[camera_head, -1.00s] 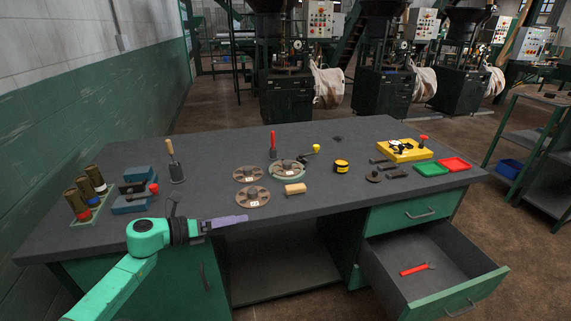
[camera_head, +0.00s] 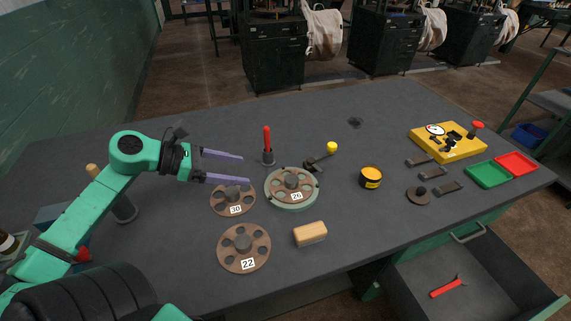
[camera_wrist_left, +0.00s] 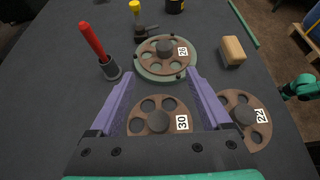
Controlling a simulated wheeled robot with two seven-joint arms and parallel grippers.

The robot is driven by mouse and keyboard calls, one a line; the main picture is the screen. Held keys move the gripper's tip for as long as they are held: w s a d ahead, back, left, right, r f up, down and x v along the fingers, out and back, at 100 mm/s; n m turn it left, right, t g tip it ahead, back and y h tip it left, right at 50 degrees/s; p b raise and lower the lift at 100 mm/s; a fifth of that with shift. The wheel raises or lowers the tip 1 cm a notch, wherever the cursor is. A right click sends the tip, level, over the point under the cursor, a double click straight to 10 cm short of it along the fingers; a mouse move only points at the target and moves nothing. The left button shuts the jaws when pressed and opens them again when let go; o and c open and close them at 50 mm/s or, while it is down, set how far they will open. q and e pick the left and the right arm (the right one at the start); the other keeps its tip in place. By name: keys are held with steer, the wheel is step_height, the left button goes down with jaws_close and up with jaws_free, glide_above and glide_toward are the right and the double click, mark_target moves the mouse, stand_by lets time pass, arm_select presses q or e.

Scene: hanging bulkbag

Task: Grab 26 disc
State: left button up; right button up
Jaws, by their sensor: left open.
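The brown disc labelled 26 (camera_head: 291,184) has round holes and a central knob. It sits on a pale green round base on the table, and also shows in the left wrist view (camera_wrist_left: 165,57). The disc labelled 30 (camera_head: 233,200) lies left of it, and the disc labelled 22 (camera_head: 243,248) lies nearer the front. My left gripper (camera_head: 242,169) is open and empty, with its purple fingers above the table, left of the 26 disc. In the left wrist view the fingers frame the 30 disc (camera_wrist_left: 157,119), with the 26 disc beyond. My right gripper is not seen.
A red-handled tool (camera_head: 267,146) stands upright behind the discs. A yellow-knobbed part (camera_head: 325,157) is beside the 26 disc. A wooden block (camera_head: 310,234) and a yellow-black tin (camera_head: 371,178) lie to the right. An open drawer (camera_head: 455,275) juts out at front right.

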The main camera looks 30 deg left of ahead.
arm_select(q)
glide_toward(290, 179)
steer(key=shift+s+d, duration=0.1)
steer(key=shift+d, duration=0.25)
steer(key=x, duration=0.4)
steer(key=shift+a+f, duration=0.1)
steer(key=shift+a, duration=0.25)
steer(key=shift+w+d+f, duration=0.15)
steer(key=shift+w+d, duration=0.1)
steer(key=shift+w, duration=0.2)
steer(key=x, duration=0.3)
steer(key=shift+w+d+f, duration=0.1)
steer(key=shift+w+d, duration=0.05)
steer(key=shift+d, duration=0.05)
steer(key=shift+w+d+f, duration=0.15)
steer(key=shift+w+f, duration=0.05)
steer(key=shift+s, duration=0.1)
steer(key=c, duration=1.3)
steer(key=shift+r, duration=0.1)
jaws_close()
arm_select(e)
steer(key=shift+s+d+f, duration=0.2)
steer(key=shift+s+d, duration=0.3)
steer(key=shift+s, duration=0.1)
